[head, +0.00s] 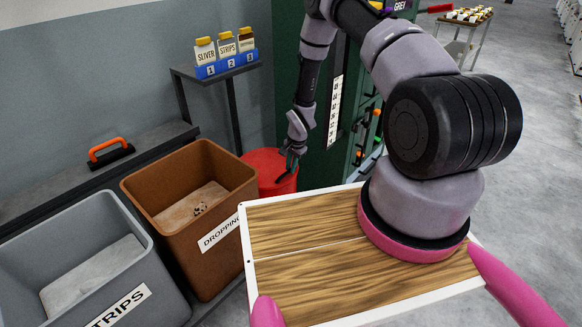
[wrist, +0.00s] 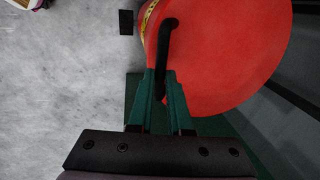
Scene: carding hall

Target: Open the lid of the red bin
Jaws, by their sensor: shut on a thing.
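The red bin (head: 266,163) stands behind the brown bin, beside the green cabinet, partly hidden by my gripper and the brown bin. Its round red lid (wrist: 235,60) fills the upper right of the wrist view and appears to lie on the bin. A black bar handle (wrist: 164,48) shows near the lid's left edge. My gripper (head: 286,176) reaches down over the red bin. In the wrist view its green fingers (wrist: 161,88) are shut on the handle's near end.
The brown bin (head: 150,185) and a grey bin (head: 165,288) stand open at the left. A shelf (head: 225,75) with labelled bottles is behind. The green cabinet (head: 290,60) stands close beside the arm.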

